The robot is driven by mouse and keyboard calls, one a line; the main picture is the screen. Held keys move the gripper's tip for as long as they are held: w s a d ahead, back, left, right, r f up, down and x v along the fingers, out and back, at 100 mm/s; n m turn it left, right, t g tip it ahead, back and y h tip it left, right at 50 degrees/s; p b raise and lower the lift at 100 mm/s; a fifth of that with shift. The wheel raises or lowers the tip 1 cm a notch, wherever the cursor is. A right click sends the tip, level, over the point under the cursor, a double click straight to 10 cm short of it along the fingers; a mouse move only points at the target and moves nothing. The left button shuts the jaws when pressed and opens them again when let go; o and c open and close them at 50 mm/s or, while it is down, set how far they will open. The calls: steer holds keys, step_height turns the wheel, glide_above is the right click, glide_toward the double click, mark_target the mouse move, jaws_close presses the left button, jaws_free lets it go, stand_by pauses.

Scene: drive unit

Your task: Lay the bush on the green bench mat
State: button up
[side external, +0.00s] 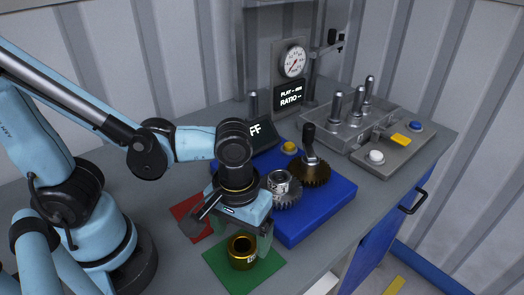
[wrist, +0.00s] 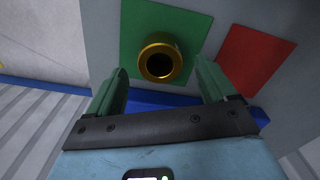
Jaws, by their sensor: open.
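The bush (side external: 242,254), a short brass-coloured ring with a dark bore, stands upright on the green bench mat (side external: 222,268). In the wrist view the bush (wrist: 160,62) shows its open end, with the green mat (wrist: 135,30) around it. My gripper (side external: 238,236) is just above and beside the bush, tilted, with its fingers spread. In the wrist view my gripper (wrist: 161,72) has one green finger on each side of the bush, with visible gaps and nothing held. Part of the mat is hidden under the gripper in the side view.
A red mat (side external: 188,216) lies beside the green one. A blue tray (side external: 315,213) holds a steel gear (side external: 285,192), a bronze gear (side external: 311,174) and a yellow button. A grey fixture with several posts (side external: 357,122) stands behind. The bench's front edge is close to the green mat.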

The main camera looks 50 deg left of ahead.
step_height(320, 180, up, 8)
steer(key=r, duration=0.1)
steer(key=w+a+m+t, duration=0.4)
steer(key=w+a+t, duration=0.3)
steer(key=a, duration=0.6)
steer(key=shift+w+a+f+m, duration=0.3)
steer(key=shift+w, duration=0.45)
